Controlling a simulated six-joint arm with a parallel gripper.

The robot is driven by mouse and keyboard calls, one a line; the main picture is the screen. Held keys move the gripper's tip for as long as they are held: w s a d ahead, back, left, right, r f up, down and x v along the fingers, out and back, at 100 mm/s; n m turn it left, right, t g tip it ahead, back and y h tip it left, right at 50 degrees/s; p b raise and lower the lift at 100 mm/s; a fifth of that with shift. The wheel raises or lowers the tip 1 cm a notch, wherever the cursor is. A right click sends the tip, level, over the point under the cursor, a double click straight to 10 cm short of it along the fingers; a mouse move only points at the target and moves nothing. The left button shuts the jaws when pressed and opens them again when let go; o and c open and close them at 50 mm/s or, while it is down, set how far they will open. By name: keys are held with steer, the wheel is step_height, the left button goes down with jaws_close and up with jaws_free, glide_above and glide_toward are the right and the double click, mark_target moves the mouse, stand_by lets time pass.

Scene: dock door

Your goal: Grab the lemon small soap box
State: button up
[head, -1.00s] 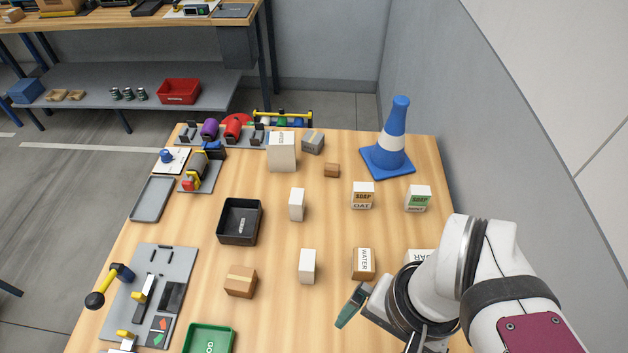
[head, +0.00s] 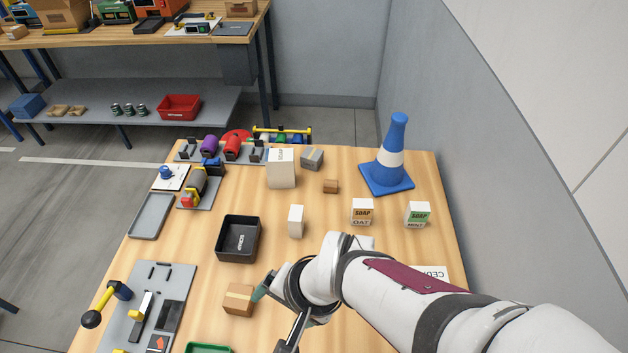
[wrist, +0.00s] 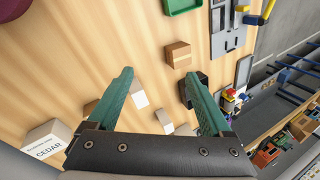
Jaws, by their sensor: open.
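No box in view shows a readable lemon label. In the head view, soap boxes marked OAT (head: 362,212) and MINT (head: 418,215) stand upright at the right. A small white box (head: 296,221) stands near the middle with no label readable. My gripper (head: 275,312) is over the front middle of the table, beside a brown carton (head: 239,300), and hides some of the table. In the wrist view my gripper (wrist: 163,90) is open and empty. A white box (wrist: 138,97) shows between its fingers, and another white box (wrist: 163,117) lies lower.
A black bin (head: 221,238) stands left of the white box. A blue cone (head: 391,155) is at the back right, and a tall white carton (head: 281,169) at the back. A CEDAR box (wrist: 45,145) shows in the wrist view. A wall borders the right side.

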steer(key=a+f+t+h, duration=0.1)
steer(key=f, duration=0.3)
steer(key=a+f+t+h, duration=0.1)
steer(key=a+f+t, duration=0.1)
steer(key=f, duration=0.2)
steer(key=a+f+t+h, duration=0.1)
steer(key=f+t+h, duration=0.1)
steer(key=f, duration=0.2)
steer(key=shift+s+a+f+m, duration=0.15)
steer(key=shift+a+f+m, duration=0.05)
steer(key=shift+f+m, duration=0.1)
steer(key=shift+s+d+t+h, duration=0.1)
steer(key=shift+d+t+h, duration=0.8)
steer(key=shift+d+t, duration=0.3)
steer(key=d+r+n+t, duration=0.1)
steer(key=t, duration=0.1)
steer(key=d+r+n+t+h, duration=0.1)
steer(key=shift+w+d+r+n+t, duration=0.1)
steer(key=shift+w+d+n+t, duration=0.2)
steer(key=shift+w+d+t, duration=0.1)
steer(key=x, duration=0.9)
steer(key=shift+w, duration=0.1)
steer(key=x, duration=0.5)
steer(key=shift+w+d, duration=0.1)
steer(key=shift+w, duration=0.25)
jaws_close()
